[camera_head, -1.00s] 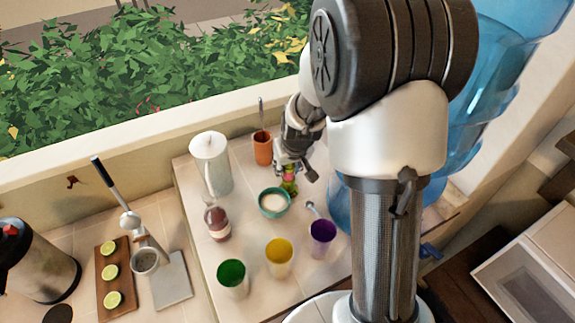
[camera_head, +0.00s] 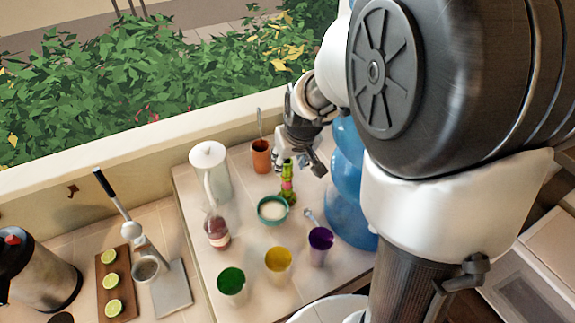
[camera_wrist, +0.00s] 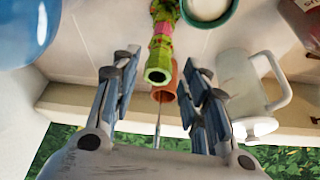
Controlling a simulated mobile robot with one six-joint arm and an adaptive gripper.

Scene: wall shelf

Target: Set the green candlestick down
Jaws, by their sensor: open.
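The green candlestick (camera_head: 288,193) stands upright on the light counter board, with a pink band around its middle. It is right behind and beside the teal bowl (camera_head: 272,209). In the wrist view the candlestick (camera_wrist: 161,42) shows its hollow top end toward me, ahead of the fingers. My gripper (camera_head: 298,164) is just above the candlestick in the head view. In the wrist view my gripper (camera_wrist: 160,72) has its two fingers wide apart, with nothing between them that they touch.
An orange cup with a spoon (camera_head: 261,155) and a white pitcher (camera_head: 210,172) stand behind. A blue water bottle (camera_head: 347,205) is close on the right. Green (camera_head: 232,284), yellow (camera_head: 278,262) and purple (camera_head: 320,243) cups and a red-brown bottle (camera_head: 217,232) stand nearer.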

